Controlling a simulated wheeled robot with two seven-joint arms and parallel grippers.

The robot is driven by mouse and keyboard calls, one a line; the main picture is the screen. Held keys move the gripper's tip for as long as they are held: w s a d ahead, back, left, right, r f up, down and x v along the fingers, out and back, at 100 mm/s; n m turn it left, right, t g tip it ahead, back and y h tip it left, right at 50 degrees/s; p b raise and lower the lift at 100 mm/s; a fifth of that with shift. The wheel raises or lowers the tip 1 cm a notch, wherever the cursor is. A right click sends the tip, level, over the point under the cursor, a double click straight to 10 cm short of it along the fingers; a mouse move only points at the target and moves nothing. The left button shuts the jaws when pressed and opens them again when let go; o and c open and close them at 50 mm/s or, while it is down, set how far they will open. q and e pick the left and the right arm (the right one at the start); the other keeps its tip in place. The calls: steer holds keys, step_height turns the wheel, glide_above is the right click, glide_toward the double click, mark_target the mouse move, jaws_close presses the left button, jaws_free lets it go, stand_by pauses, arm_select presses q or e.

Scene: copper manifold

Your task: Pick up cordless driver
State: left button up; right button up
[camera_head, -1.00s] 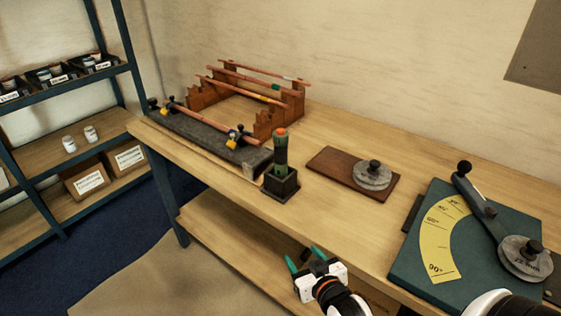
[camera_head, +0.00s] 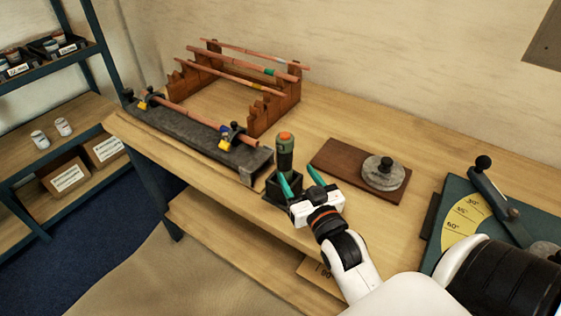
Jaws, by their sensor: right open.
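The cordless driver (camera_head: 285,152) stands upright in a dark square holder (camera_head: 272,190) near the workbench's front edge. It has a dark green body and an orange top. My right gripper (camera_head: 302,179) is open, with its two teal fingers pointing toward the driver. It is just in front and to the right of the driver. The left finger overlaps the holder in the picture, and I cannot tell whether it touches. The driver's lower part is partly hidden by the holder and that finger. My left gripper is not in view.
A grey fixture (camera_head: 195,132) with a clamped copper pipe lies left of the driver. Behind it, a wooden rack (camera_head: 274,107) holds several pipes. A brown board (camera_head: 340,162) with a round grey die (camera_head: 384,177) lies to the right. A green bending plate (camera_head: 447,225) is farther right.

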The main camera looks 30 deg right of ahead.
mark_target(288, 165)
steer(key=w, duration=0.3)
steer(key=shift+w+d+r+p, duration=0.1)
steer(key=shift+d+r+p, duration=0.1)
steer(key=shift+d+p, duration=0.15)
steer(key=shift+w+f, duration=0.1)
steer(key=shift+w, duration=0.2)
steer(key=w+p, duration=0.1)
steer(key=w, duration=0.3)
steer(key=shift+w+d+f+p, duration=0.15)
steer(key=shift+d+f+p, duration=0.05)
steer(key=shift+p, duration=0.2)
steer(key=shift+w+d+f, duration=0.1)
steer(key=shift+w+f, duration=0.05)
steer(key=shift+w, duration=0.3)
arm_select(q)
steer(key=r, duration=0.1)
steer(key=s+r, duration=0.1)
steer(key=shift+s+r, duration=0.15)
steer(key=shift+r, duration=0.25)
arm_select(e)
steer(key=shift+s, duration=0.1)
steer(key=shift+c, duration=1.4)
steer(key=c, duration=0.9)
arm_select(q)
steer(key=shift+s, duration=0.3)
